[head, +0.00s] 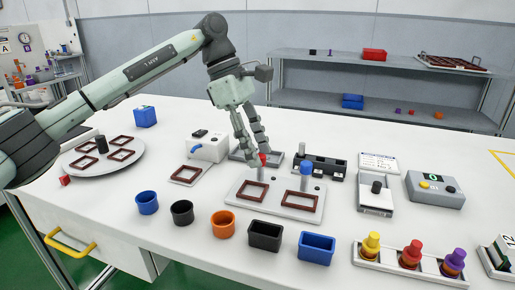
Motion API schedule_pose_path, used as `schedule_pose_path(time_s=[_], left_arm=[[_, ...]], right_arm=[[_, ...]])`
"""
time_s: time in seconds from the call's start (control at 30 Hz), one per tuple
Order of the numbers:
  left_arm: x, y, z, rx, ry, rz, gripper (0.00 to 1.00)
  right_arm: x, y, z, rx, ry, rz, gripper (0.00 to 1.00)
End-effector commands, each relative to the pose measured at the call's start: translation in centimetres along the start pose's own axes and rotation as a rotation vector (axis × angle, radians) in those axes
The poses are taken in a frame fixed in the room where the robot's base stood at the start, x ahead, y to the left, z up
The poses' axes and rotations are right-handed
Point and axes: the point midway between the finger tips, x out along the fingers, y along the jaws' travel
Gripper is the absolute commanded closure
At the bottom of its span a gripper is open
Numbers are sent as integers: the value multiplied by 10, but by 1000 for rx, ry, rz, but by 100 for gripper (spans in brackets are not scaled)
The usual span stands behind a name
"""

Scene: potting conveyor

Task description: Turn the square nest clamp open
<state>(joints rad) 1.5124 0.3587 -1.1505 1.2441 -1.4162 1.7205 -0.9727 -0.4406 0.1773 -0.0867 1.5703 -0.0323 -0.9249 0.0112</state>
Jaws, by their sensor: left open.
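A white fixture plate (272,209) lies on the table in the middle of the head view and carries two dark red square frames, a left one (252,202) and a right one (300,212). A red-topped post (263,159) stands behind the left frame and a blue-topped post (306,169) behind the right one. I cannot tell which part is the square nest clamp. My left gripper (256,155) points down, open, with its fingertips at the red top; one finger partly hides it. I cannot tell whether they touch. My right gripper is out of view.
Blue, black and orange cups (222,224) and two bins (265,236) line the front. A round tray (75,163) with square frames is at left. A dark block with a grey post (320,167) stands close behind the plate. Grey control boxes (434,190) are at right.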

Motion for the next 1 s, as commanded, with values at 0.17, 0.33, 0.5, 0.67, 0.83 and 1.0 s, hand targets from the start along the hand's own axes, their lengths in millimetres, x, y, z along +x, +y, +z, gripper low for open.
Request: schedule_pose_path(time_s=[0.17,0.33,0.5,0.67,0.83,1.0], left_arm=[[-30,1,1,0,-1,5,59],[-68,1,1,0,0,5,59],[-98,0,0,-1,-1,3,59],[-113,0,0,1,-1,2,59],[-117,0,0,1,0,1,59],[-116,0,0,1,0,1,59]], right_arm=[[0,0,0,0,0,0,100],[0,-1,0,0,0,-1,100],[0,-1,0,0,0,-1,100],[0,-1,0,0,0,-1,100],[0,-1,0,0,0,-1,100],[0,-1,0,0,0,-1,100]])
